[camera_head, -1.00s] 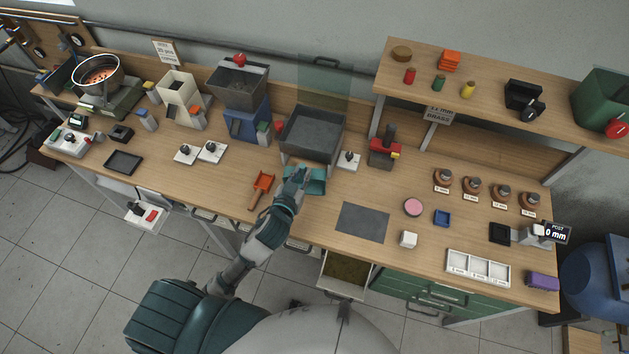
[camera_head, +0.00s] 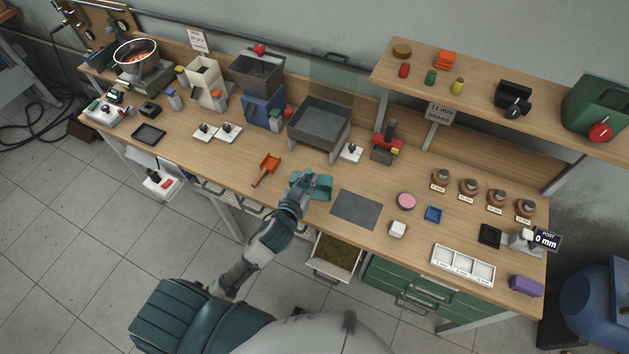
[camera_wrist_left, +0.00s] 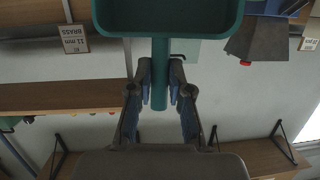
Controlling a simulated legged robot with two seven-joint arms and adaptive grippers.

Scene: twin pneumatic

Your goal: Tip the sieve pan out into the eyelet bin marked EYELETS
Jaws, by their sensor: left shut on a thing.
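My left gripper (camera_head: 306,182) is shut on the handle of a teal pan (camera_head: 322,188). It holds the pan over the middle front of the bench, in front of the grey hopper tray. In the left wrist view the teal pan (camera_wrist_left: 168,17) fills the top centre, and its handle runs between the fingers of the gripper (camera_wrist_left: 160,68). The pan's contents cannot be made out. No label reading EYELETS is legible, so I cannot tell which container is the eyelet bin. My right gripper is out of view.
The grey hopper tray (camera_head: 318,124) stands on legs behind the pan. An orange scoop (camera_head: 268,165) lies to its left and a grey mat (camera_head: 356,209) to its right. An open drawer (camera_head: 335,257) juts out below the front edge. A shelf (camera_head: 480,92) overhangs the right side.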

